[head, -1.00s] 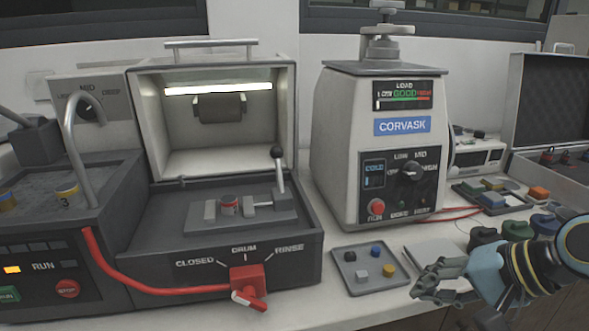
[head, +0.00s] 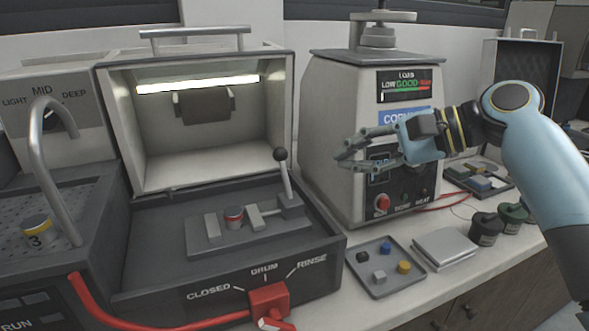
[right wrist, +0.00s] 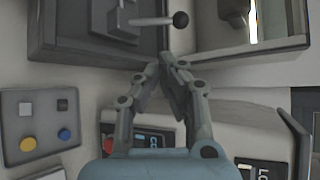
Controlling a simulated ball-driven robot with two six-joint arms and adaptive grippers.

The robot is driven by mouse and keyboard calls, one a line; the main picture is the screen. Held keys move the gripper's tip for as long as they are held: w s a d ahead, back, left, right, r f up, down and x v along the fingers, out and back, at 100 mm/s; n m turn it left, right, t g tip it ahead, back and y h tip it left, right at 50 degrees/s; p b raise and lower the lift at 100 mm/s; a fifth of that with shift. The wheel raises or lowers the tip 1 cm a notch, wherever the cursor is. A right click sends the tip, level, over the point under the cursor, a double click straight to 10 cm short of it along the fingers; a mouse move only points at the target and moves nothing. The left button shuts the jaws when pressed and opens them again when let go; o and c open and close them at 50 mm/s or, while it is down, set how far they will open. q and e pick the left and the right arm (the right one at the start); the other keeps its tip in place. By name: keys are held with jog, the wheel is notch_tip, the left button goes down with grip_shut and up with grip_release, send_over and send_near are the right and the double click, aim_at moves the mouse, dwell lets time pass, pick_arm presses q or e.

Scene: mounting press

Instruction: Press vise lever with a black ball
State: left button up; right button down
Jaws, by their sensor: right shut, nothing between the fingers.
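The vise lever with a black ball (head: 280,154) stands upright, leaning slightly left, at the right end of the vise (head: 255,218) inside the open grey machine. A round part with a red band (head: 234,217) sits between the vise jaws. My right gripper (head: 342,160) is shut and empty, in front of the CORVASK press and to the right of the lever, apart from it. In the right wrist view the black ball (right wrist: 181,19) is at the top, beyond the shut fingertips (right wrist: 164,62). My left gripper is not in view.
The machine's raised hood (head: 200,125) stands behind the vise. The press (head: 330,190) is close behind my right gripper. A tray of small blocks (head: 372,285) and a flat grey slab (head: 444,250) lie on the bench. A red-handled valve (head: 268,300) is at the machine's front.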

aim_at(284, 173)
jog(key=x, duration=1)
jog(key=shift+w+a, duration=0.1)
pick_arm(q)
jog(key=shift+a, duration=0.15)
